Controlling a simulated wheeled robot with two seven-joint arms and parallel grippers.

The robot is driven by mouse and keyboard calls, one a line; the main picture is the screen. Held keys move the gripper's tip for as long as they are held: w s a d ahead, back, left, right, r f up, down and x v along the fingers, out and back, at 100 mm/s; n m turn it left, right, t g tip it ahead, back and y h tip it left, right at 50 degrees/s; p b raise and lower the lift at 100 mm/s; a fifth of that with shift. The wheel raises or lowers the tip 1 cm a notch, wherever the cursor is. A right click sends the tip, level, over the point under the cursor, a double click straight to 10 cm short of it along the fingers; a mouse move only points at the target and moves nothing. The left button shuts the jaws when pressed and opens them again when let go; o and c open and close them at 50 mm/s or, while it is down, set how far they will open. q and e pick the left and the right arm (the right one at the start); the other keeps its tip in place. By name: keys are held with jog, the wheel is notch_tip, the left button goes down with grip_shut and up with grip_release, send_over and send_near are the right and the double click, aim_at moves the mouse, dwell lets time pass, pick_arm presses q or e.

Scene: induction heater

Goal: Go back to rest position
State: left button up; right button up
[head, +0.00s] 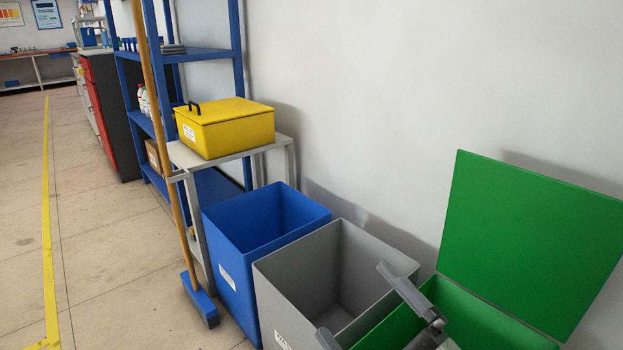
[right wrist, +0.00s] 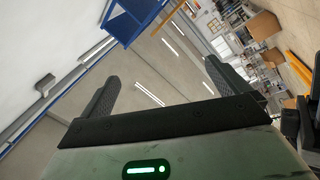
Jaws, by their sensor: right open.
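My right gripper (head: 354,300) shows at the lower right of the head view, its two grey fingers spread apart with nothing between them. It overlaps the grey bin (head: 283,297) and the open green bin (head: 484,322) in the picture; whether it is over or inside them I cannot tell. In the right wrist view the gripper (right wrist: 160,76) also has its dark fingers wide apart and empty, with the room tilted behind. My left gripper is not in view.
A blue bin (head: 228,262) stands left of the grey bin. The green lid (head: 535,240) stands raised near the wall. A yellow box (head: 225,127) sits on a grey stand; a broom (head: 200,301) leans there. Floor at the left (head: 110,250) is clear.

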jog(key=s+d+f+m+g+h+p, duration=0.1)
jog(key=s+f+m+g+h, duration=0.2)
jog(key=f+m, duration=0.45)
jog(key=s+d+f+m+g+h+p, duration=0.1)
jog(key=s+d+f+m+g+h, duration=0.15)
jog(key=f+m, duration=0.45)
pick_arm(q)
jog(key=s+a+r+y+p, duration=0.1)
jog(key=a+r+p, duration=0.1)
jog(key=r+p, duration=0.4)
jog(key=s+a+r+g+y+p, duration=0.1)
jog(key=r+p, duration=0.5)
jog(key=p, duration=0.9)
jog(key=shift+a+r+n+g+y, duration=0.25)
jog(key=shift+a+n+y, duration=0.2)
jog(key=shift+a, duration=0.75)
pick_arm(e)
jog(key=d+r+h, duration=0.1)
jog(key=d+r, duration=0.1)
jog(key=r, duration=0.4)
jog(key=s+d+r+m+g+h, duration=0.1)
jog(key=d+r+h, duration=0.1)
jog(key=r, duration=0.4)
jog(key=shift+s+r, duration=0.3)
jog(key=shift+r, duration=0.1)
